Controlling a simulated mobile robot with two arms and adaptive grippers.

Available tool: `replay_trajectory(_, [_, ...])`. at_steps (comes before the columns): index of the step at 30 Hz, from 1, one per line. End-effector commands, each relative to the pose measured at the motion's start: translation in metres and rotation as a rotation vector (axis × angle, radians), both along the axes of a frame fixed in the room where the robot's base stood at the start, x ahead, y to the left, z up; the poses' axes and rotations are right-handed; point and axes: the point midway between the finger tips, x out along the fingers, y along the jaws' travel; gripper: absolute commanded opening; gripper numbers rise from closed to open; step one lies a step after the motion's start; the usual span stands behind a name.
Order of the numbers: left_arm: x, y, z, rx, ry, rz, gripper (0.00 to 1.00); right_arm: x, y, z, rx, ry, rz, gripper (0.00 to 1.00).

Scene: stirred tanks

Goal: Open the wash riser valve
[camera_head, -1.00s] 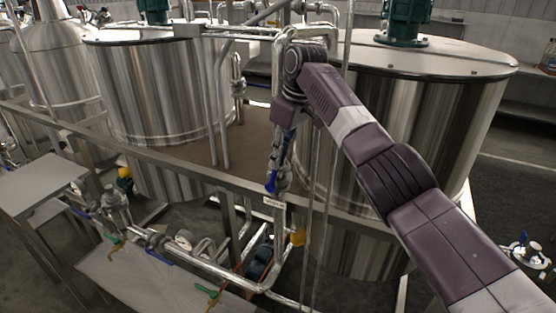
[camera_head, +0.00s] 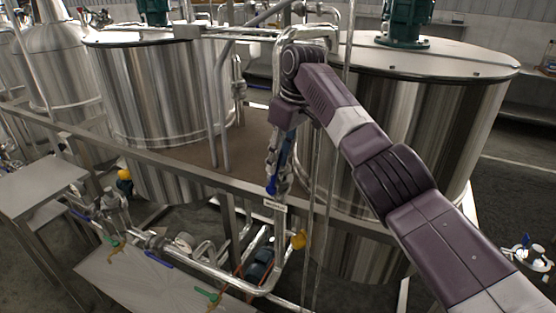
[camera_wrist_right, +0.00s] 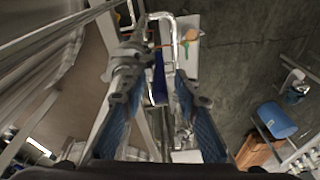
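The wash riser valve sits on the vertical steel pipe in the middle of the head view. Its blue lever handle (camera_head: 272,184) hangs down along the pipe, just above a small white label (camera_head: 274,206). In the right wrist view the blue handle (camera_wrist_right: 159,80) shows beyond and between the fingertips. My right gripper (camera_head: 283,160) is at the valve, pointing down along the riser. In the wrist view its two blue fingers (camera_wrist_right: 160,101) are spread apart, the left one overlapping the valve body (camera_wrist_right: 127,66). I cannot tell whether they touch it. My left gripper is out of view.
Steel tanks stand at the left (camera_head: 160,90) and right (camera_head: 430,120). A steel frame rail (camera_head: 170,168) runs across in front of them. Lower pipework (camera_head: 215,268) carries other valves with green, blue and yellow handles. Thin vertical pipes stand close to my right forearm.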

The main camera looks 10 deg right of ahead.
Motion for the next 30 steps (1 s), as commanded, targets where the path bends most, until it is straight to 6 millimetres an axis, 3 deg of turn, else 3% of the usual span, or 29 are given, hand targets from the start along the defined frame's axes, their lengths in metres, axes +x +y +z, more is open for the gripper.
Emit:
replay_trajectory(5, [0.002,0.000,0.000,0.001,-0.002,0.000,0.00,-0.001,-0.003,0.018,0.001,-0.004,-0.001,0.29])
replay_trajectory(15, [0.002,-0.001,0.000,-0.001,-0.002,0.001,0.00,-0.011,-0.015,0.093,0.001,-0.001,-0.001,0.29])
replay_trajectory(21, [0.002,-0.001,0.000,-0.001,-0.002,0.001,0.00,-0.013,-0.018,0.109,0.000,0.000,0.000,0.29])
replay_trajectory(30, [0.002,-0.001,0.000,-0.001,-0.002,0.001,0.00,-0.014,-0.020,0.116,-0.001,0.001,0.000,0.29])
